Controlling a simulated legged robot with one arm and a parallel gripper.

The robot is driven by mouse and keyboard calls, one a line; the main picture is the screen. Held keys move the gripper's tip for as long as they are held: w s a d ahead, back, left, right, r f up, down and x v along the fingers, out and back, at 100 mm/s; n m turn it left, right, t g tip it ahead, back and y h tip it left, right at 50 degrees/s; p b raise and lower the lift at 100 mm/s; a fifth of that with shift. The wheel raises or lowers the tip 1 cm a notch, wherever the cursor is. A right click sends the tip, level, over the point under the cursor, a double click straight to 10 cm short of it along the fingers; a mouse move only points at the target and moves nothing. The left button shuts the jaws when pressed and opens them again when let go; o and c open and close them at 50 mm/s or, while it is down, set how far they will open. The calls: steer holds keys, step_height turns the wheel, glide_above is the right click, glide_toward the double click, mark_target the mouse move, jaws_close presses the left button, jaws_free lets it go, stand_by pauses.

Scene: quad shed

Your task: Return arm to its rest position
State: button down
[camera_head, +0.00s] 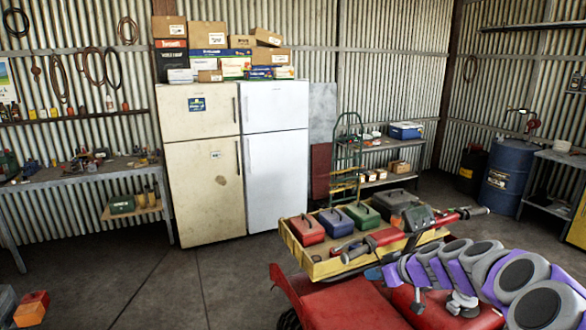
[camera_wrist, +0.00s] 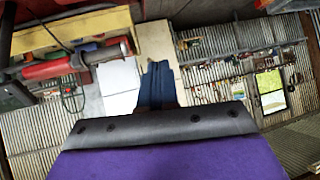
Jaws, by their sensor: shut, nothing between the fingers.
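My arm, purple and grey, reaches in from the lower right of the head view. My gripper (camera_head: 374,273) is at its far end, with its blue fingers low beside the red quad bike's yellow rack (camera_head: 330,268). In the wrist view my gripper (camera_wrist: 156,72) shows dark blue fingers together with nothing between them. The red quad bike (camera_head: 345,306) lies beneath and beside the arm, partly hidden by it.
The rack holds a red box (camera_head: 306,230), a blue box (camera_head: 336,220) and a green box (camera_head: 362,215). Cream (camera_head: 200,170) and white (camera_head: 277,180) fridges stand behind.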

steer(key=s+a+g+b, duration=0.1)
steer(key=s+a+g, duration=0.2)
steer(key=s+a, duration=0.65)
steer(key=s+a+g+b, duration=0.25)
steer(key=s+a, duration=0.35)
steer(key=s, duration=0.6)
steer(key=s+d+f+m+g+h+b, duration=0.1)
steer(key=s+d+f+m+h, duration=0.1)
steer(key=s, duration=0.6)
steer(key=s+d+f+m+g+h, duration=0.2)
steer(key=s, duration=0.7)
steer(key=s+d+f+m+g+h+b, duration=0.1)
steer(key=s+d+f+m+h, duration=0.1)
steer(key=s, duration=0.7)
steer(key=shift+s+d+f+b, duration=0.2)
steer(key=shift+d+f+b, duration=0.05)
steer(key=shift+b, duration=0.1)
